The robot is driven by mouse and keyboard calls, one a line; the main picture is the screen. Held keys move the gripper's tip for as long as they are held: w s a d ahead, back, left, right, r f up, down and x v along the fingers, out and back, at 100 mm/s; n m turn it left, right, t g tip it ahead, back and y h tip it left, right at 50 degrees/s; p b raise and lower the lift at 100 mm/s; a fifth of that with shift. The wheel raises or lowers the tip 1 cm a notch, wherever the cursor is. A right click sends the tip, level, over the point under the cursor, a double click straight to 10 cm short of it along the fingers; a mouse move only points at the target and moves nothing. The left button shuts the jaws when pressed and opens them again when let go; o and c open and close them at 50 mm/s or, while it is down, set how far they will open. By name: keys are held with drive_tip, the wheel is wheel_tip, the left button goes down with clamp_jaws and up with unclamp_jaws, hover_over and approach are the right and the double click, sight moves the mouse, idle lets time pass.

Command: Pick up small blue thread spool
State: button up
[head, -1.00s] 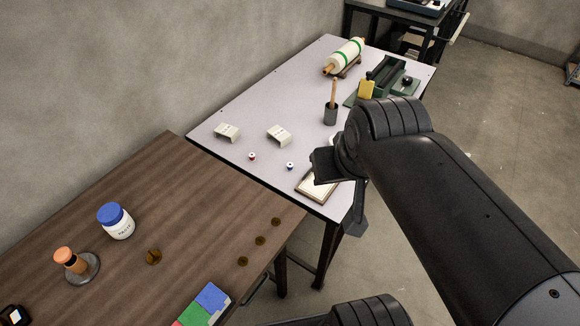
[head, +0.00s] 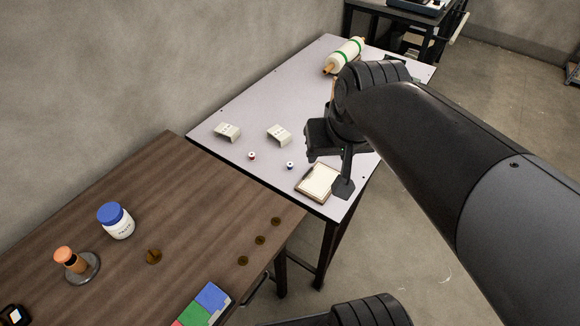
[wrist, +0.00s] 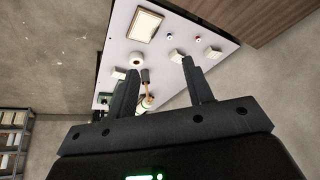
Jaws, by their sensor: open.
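The small blue thread spool (head: 290,165) stands upright on the light grey table (head: 235,120), near its front edge. In the wrist view it is a tiny spot (wrist: 170,36) beyond the fingers. A similar red spool (head: 252,156) stands to its left. My gripper (head: 330,172) is to the right of the blue spool, apart from it, over the table's right side by the framed tray. In the wrist view its two fingers (wrist: 160,68) are spread, with nothing held between them.
Two white blocks (head: 227,132) (head: 278,135) stand behind the spools. A wood-framed tray (head: 316,182) lies to the right of the blue spool. A white ring (wrist: 136,58) and a dark cup (wrist: 145,75) show in the wrist view. A brown table (head: 120,200) adjoins in front.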

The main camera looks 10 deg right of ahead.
drive_tip(key=w+f+m+g, duration=0.1)
drive_tip(key=w+f, duration=0.1)
drive_tip(key=w, duration=0.8)
drive_tip(key=m+g, duration=0.3)
drive_tip(key=g, duration=0.1)
hover_over(291, 163)
wheel_tip(291, 163, down, 29)
drive_tip(key=shift+f, duration=0.1)
drive_tip(key=f, duration=0.5)
drive_tip(key=shift+s+a+f, duration=0.2)
drive_tip(key=shift+a+f, duration=0.05)
drive_tip(key=shift+f, duration=0.1)
drive_tip(key=shift+c, duration=0.2)
